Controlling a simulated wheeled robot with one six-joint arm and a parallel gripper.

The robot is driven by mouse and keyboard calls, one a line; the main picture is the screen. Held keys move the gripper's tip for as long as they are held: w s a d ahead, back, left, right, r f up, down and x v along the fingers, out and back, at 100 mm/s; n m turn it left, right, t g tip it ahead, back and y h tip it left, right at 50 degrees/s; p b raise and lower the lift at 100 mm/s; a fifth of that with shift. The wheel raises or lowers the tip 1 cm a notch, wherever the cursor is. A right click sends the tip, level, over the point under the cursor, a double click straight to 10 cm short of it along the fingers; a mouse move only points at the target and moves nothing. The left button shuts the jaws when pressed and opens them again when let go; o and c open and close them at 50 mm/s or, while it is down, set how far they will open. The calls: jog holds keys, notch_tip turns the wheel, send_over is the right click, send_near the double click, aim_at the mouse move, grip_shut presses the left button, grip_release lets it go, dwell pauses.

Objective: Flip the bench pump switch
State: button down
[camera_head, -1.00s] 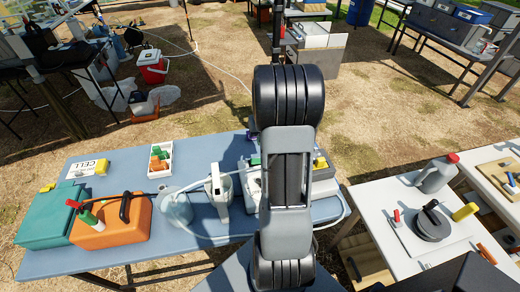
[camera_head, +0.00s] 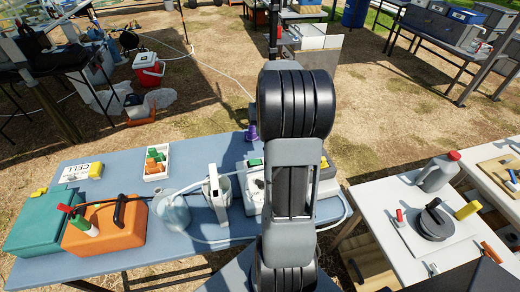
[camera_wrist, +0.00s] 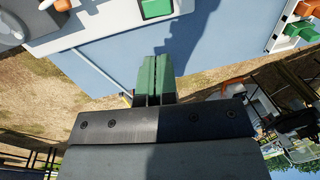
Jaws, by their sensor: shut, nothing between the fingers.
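The white bench unit (camera_head: 251,198) stands on the blue table, partly hidden behind my arm in the head view. A green block (camera_head: 255,162) shows at its back edge. In the wrist view, a white casing (camera_wrist: 110,30) at the top carries a green square (camera_wrist: 156,8) and an orange knob (camera_wrist: 62,5). I cannot tell which part is the pump switch. My gripper (camera_wrist: 156,62) has green fingers pressed together, empty, just below the casing's edge in the wrist picture and apart from the green square. My arm hides it in the head view.
The blue table (camera_head: 140,265) also holds an orange case (camera_head: 105,228), a teal case (camera_head: 40,225), a clear jug (camera_head: 173,212), a white holder (camera_head: 217,190) and a tray of bottles (camera_head: 155,160). A white table (camera_head: 400,255) stands at right.

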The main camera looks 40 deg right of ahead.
aim_at(253, 161)
jog(key=shift+w, duration=0.15)
jog(key=f, duration=0.4)
jog(key=a+f, duration=0.1)
jog(key=f, duration=0.4)
jog(key=w+a+f, duration=0.1)
jog(key=f, duration=0.3)
jog(key=shift+w+a+f, duration=0.1)
jog(key=shift+a+f, duration=0.1)
jog(key=shift+f, duration=0.15)
